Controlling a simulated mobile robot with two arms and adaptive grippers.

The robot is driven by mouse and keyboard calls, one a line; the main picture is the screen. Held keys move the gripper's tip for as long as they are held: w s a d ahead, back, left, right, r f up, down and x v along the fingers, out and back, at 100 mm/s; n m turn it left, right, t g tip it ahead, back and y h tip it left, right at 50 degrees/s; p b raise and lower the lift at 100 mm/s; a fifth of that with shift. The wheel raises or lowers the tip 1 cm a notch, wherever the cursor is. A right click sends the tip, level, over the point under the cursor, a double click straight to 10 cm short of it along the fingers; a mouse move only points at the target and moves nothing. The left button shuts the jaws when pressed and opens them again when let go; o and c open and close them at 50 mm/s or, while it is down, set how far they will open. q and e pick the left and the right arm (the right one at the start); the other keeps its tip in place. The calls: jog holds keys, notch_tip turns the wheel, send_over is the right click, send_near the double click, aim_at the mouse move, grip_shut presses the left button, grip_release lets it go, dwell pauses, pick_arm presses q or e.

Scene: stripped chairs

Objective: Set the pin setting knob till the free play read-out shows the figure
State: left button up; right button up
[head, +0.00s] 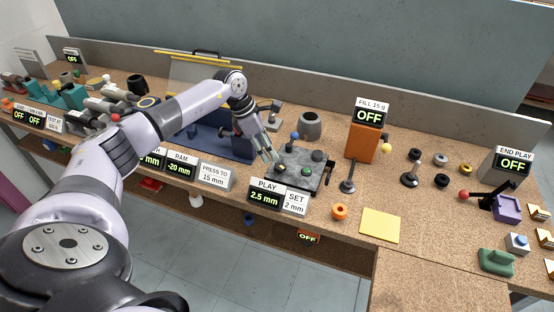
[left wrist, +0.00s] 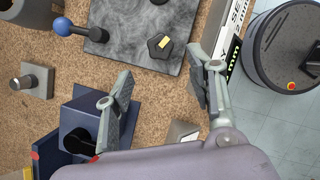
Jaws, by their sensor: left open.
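A dark lobed knob with a yellow mark (left wrist: 160,47) sits on a grey mottled plate (left wrist: 125,50); I take it for the pin setting knob. In the head view, the plate (head: 300,188) stands behind the free play read-out (head: 265,196), which shows "PLAY 2.5 mm". A white card (head: 296,202) beside it says "SET 2 mm". My left gripper (head: 271,157) is over the plate's left side. In the left wrist view, its fingers (left wrist: 160,75) are spread and empty, with the knob beyond the tips and apart from them. My right gripper is not in view.
A blue-balled lever (head: 295,136) rises at the plate's back left. A blue press base (head: 238,146) is close on the left. An orange dispenser (head: 362,142) and a black-stemmed lever (head: 347,186) stand to the right.

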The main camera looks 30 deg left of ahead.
aim_at(279, 165)
pick_arm(q)
jog(key=p+x, duration=0.1)
jog(key=x, duration=0.6)
jog(key=shift+w+d+f, duration=0.1)
jog(key=shift+d+f, duration=0.05)
jog(key=shift+f, duration=0.05)
jog(key=shift+c, duration=0.3)
jog(key=c, duration=1.1)
